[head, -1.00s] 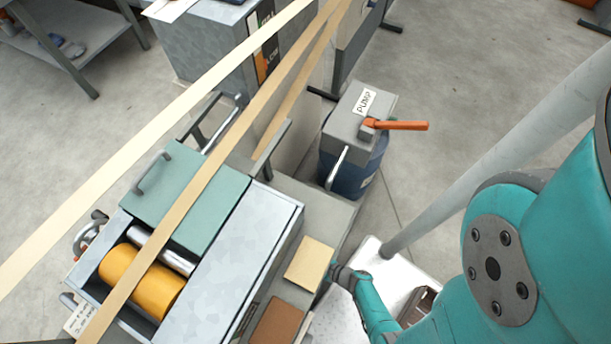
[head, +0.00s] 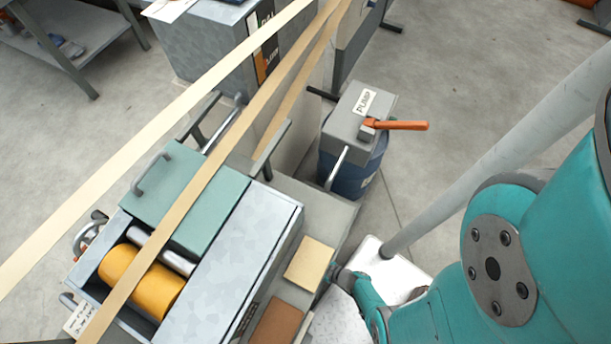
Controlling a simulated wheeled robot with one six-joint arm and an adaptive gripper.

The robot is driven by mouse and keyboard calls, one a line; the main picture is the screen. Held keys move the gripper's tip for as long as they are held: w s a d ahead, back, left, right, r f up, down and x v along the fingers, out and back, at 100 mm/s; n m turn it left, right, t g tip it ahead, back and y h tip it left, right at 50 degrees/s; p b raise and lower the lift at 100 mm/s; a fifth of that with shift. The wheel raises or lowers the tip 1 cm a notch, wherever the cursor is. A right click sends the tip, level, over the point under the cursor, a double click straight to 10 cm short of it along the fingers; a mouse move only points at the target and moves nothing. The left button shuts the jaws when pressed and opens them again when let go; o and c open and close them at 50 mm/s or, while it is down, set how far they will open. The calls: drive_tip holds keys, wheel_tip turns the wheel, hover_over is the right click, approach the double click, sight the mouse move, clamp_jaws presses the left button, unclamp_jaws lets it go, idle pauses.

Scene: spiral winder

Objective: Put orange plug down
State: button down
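No orange plug can be made out in the head view. My gripper is not visible either; only teal links of my arm (head: 420,310) show at the lower right, and they hide part of the area below. Whether my gripper holds anything cannot be seen.
A winder box with a yellow-orange roller (head: 157,292) and green lid (head: 185,200) fills the lower left. Beige and brown pads (head: 309,263) (head: 278,322) lie beside it. A pump (head: 352,125) has an orange handle (head: 400,125). Tan strips (head: 205,180) cross overhead. Open floor lies right.

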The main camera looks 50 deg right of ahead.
drive_tip(key=c, duration=0.8)
unclamp_jaws()
drive_tip(key=shift+r, duration=0.15)
